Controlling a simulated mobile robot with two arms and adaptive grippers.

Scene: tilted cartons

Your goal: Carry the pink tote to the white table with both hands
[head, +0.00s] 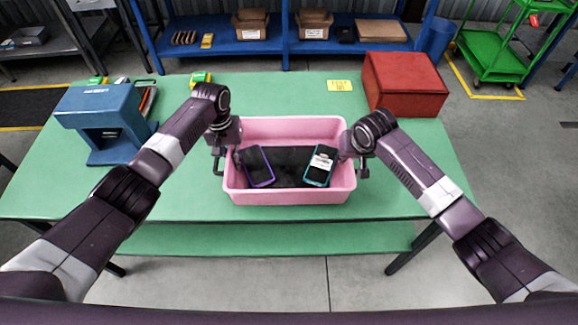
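The pink tote (290,197) sits upright on the green table (402,205), near its front edge. Inside it lie a purple-edged phone-like device (257,166) and a teal-edged one with a white label (320,167), on a dark bottom. My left gripper (227,163) is at the tote's left wall, one finger outside and one inside the rim, with the fingers apart. My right gripper (354,164) straddles the right wall the same way, fingers apart. Whether the fingers touch the walls is hard to see. No white table is in view.
A red box (404,84) stands at the table's back right. A blue device (103,122) stands at the left. A yellow note (339,85) lies at the back. Behind are a blue shelf (275,47) with cartons and a green cart (492,57). Grey floor is free at right.

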